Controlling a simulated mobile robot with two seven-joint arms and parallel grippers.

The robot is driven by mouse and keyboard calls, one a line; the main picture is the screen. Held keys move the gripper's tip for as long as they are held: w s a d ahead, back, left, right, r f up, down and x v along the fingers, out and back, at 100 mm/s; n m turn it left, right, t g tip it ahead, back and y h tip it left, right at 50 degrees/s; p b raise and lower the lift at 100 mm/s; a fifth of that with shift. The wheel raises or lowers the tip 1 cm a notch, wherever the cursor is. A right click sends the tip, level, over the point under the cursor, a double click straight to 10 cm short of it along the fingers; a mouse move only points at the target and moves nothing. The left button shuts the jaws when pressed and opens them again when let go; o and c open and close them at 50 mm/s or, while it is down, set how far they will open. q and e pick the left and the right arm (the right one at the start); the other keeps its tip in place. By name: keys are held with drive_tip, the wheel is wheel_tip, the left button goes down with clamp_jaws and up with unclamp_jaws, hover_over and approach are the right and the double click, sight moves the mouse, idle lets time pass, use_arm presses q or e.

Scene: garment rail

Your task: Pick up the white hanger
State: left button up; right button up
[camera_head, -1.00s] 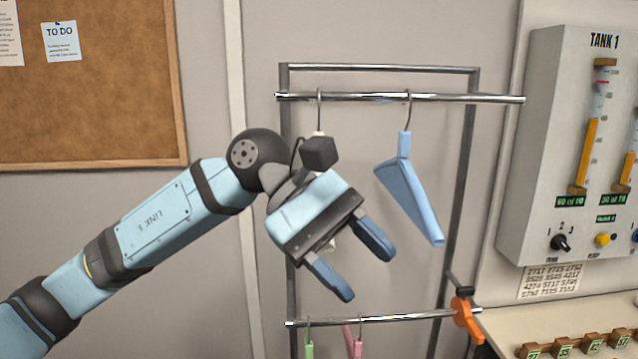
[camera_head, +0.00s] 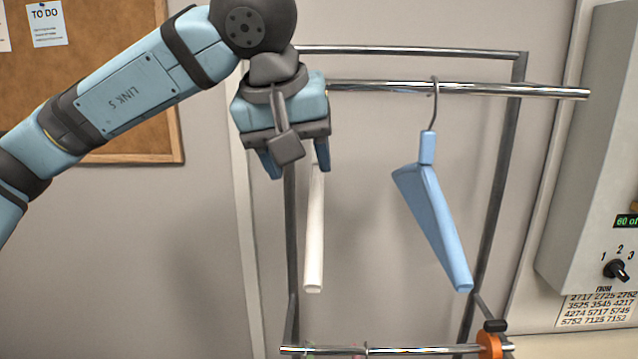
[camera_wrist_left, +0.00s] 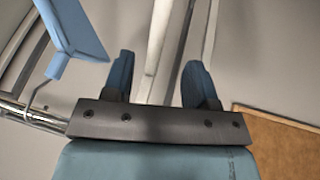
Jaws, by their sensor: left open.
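The white hanger (camera_head: 314,230) hangs from the upper rail, seen nearly edge-on; its hook and top are hidden behind my left gripper (camera_head: 297,168). In the left wrist view, a long white bar of the hanger (camera_wrist_left: 157,45) runs between the two fingers of the left gripper (camera_wrist_left: 158,75). That gripper is open, its fingers pointing down at the hanger's upper part. I cannot tell whether a finger touches it. My right gripper is in neither view.
A blue hanger (camera_head: 440,220) hangs to the right on the same upper rail (camera_head: 480,89), with clear space between the hangers. A lower rail (camera_head: 410,350) has an orange clamp (camera_head: 490,343) at its right end. A grey gauge box (camera_head: 590,150) is on the right wall.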

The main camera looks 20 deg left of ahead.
sight(314, 202)
use_arm(q)
drive_tip(key=x, duration=0.4)
drive_tip(key=shift+w, duration=0.25)
drive_tip(key=shift+d+f+p, duration=0.1)
drive_tip(key=shift+f+p, duration=0.3)
drive_tip(key=shift+p, duration=0.05)
drive_tip(key=p+x, duration=0.1)
drive_tip(key=x, duration=0.3)
drive_tip(key=shift+w+f, duration=0.2)
drive_tip(key=shift+f, duration=0.05)
drive_tip(key=shift+s, duration=0.1)
drive_tip(key=shift+c, duration=0.6)
clamp_jaws()
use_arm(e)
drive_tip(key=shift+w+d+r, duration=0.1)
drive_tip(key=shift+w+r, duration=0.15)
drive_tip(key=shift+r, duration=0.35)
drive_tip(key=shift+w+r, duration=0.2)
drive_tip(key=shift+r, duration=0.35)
use_arm(q)
drive_tip(key=shift+r, duration=0.1)
